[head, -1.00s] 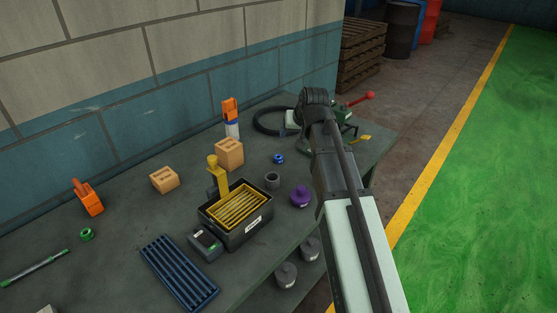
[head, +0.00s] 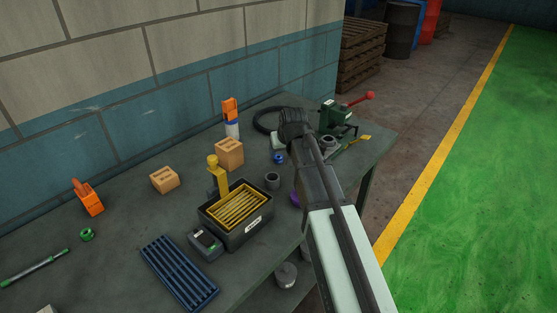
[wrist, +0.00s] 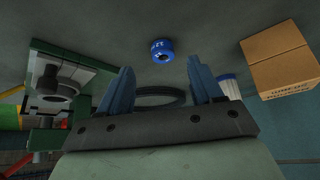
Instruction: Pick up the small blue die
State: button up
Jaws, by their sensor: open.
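The small blue die (head: 279,158) is a short round piece on the grey bench, right of a cardboard box. In the wrist view the blue die (wrist: 160,50) shows pale lettering and a dark hole, and lies ahead of the fingertips, sideways between them. My gripper (wrist: 160,70) is open, its two blue fingers apart with nothing between them. It does not touch the die. In the head view my arm's end hides the fingers.
A black bin with a yellow rack (head: 240,207) is in front. A green press with a red handle (head: 340,117) stands right.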

aim_at(278, 157)
jog(key=shift+w+a+x, duration=0.15)
jog(key=shift+x, duration=1.25)
jog(key=shift+w+a+x, duration=0.1)
jog(key=shift+w+x, duration=0.05)
jog(key=shift+x, duration=1.25)
jog(key=shift+r, duration=0.2)
jog(key=c, duration=1.2)
jog(key=shift+r, duration=0.15)
